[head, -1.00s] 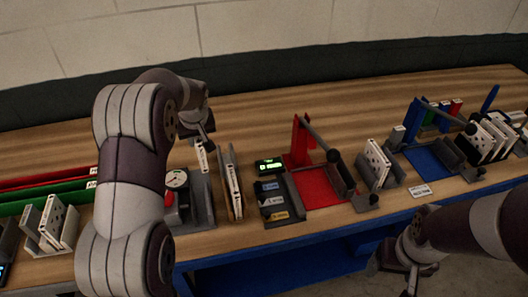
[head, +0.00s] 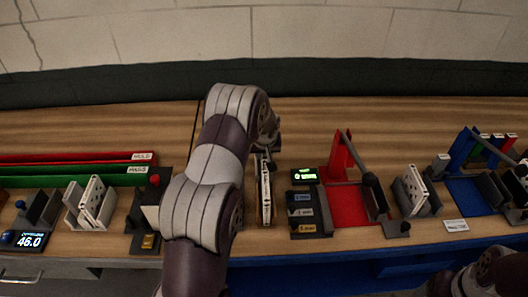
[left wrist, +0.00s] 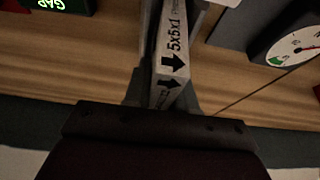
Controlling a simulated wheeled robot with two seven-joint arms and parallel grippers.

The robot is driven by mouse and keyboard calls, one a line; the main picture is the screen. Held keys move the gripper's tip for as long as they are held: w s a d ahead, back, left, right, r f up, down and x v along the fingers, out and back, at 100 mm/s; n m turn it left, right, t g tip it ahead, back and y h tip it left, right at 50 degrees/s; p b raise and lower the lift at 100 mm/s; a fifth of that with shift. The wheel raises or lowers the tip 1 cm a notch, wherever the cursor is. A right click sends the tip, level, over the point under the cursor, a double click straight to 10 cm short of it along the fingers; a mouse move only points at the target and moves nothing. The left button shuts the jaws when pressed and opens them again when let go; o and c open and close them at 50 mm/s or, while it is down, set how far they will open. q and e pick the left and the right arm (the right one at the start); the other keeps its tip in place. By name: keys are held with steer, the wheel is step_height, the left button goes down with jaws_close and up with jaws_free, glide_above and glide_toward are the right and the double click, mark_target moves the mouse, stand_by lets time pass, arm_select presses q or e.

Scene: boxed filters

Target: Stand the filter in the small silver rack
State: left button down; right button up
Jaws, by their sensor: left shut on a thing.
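A pale filter, its edge printed "5x5x1" with black arrows, shows in the left wrist view (left wrist: 172,50). My left gripper (left wrist: 163,88) is shut on it, one finger on each side. In the head view my left gripper (head: 268,145) is just behind a narrow tan-edged holder with a pale slab (head: 265,190); I cannot tell whether the held filter touches it. A small silver-grey rack (head: 72,212) at the left holds pale perforated filters upright. Another grey rack (head: 432,207) at the right holds similar ones. My right gripper (head: 440,284) is at the bottom edge, its fingers unclear.
A green-lit display (head: 304,176), labelled blocks (head: 307,212) and a red fixture (head: 350,203) stand right of the holder. Green (head: 75,175) and red bins lie at the left. A round gauge (left wrist: 292,45) shows in the wrist view. The table's back strip is clear.

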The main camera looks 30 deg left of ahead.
arm_select(q)
steer(key=shift+s+f, duration=0.1)
steer(key=shift+f, duration=0.1)
steer(key=c, duration=0.9)
jaws_free()
steer(key=shift+r, duration=0.45)
steer(key=b+v, duration=0.2)
steer(key=v, duration=0.9)
steer(key=shift+s+d+r, duration=0.1)
steer(key=shift+s+d, duration=0.05)
steer(key=shift+d, duration=0.05)
steer(key=s+d+f+m+g, duration=0.1)
steer(key=s+d+m, duration=0.1)
steer(key=s+d, duration=0.2)
steer(key=s+d+m+h, duration=0.1)
steer(key=s+d, duration=0.4)
steer(key=s, duration=0.6)
steer(key=s+d+f+m+g+h, duration=0.1)
steer(key=s+d+m, duration=0.2)
steer(key=s+d, duration=0.2)
steer(key=shift+s+d+f+g, duration=0.1)
steer(key=shift+s+f+g, duration=0.05)
steer(key=shift+s, duration=0.7)
steer(key=shift+s+f+g, duration=0.15)
steer(key=shift+s, duration=0.7)
